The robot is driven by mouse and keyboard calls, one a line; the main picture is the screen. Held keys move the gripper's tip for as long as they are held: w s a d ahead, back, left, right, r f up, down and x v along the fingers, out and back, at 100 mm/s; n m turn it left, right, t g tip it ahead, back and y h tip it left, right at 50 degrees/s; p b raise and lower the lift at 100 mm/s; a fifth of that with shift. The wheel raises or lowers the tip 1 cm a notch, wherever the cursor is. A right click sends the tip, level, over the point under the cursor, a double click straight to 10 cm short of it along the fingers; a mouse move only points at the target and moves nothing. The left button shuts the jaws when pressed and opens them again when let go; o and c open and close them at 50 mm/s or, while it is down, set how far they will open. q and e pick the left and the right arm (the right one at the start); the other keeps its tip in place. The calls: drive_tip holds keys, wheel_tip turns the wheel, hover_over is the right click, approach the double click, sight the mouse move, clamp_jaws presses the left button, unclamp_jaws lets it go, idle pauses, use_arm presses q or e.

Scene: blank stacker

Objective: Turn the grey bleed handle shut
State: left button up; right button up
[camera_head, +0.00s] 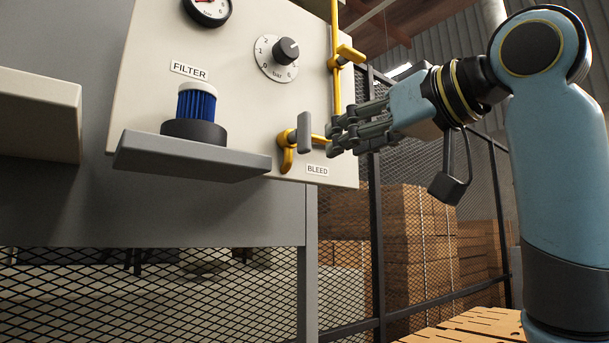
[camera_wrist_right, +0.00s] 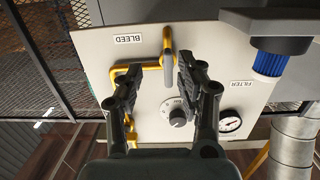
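The grey bleed handle (camera_head: 304,132) stands upright on a yellow valve at the lower right of the cream panel, above the BLEED label (camera_head: 317,170). In the right wrist view the handle (camera_wrist_right: 168,72) shows between the fingertips, closer to the right-hand finger in that picture. My right gripper (camera_head: 335,138) is just right of the handle in the head view. In the wrist view its two fingers (camera_wrist_right: 158,72) are spread apart with nothing gripped. Whether a finger touches the handle or yellow pipe I cannot tell. My left gripper is out of view.
A grey shelf (camera_head: 190,160) with a blue filter (camera_head: 197,102) juts out left of the valve. A dial (camera_head: 277,58) and a gauge (camera_head: 208,8) sit above. A yellow pipe (camera_head: 337,75) runs up the panel's right side. Mesh fencing and stacked boxes (camera_head: 405,240) stand behind.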

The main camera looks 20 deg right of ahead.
drive_tip(key=y, duration=0.1)
approach(308, 125)
drive_tip(key=shift+n+t, duration=0.3)
drive_tip(key=shift+t, duration=0.1)
drive_tip(key=p+x, duration=0.9)
drive_tip(key=x, duration=0.1)
drive_tip(key=shift+f, duration=0.35)
drive_tip(key=shift+w+a, duration=0.1)
drive_tip(key=shift+w, duration=0.4)
drive_tip(key=shift+f, duration=0.1)
drive_tip(key=shift+c, duration=0.5)
clamp_jaws()
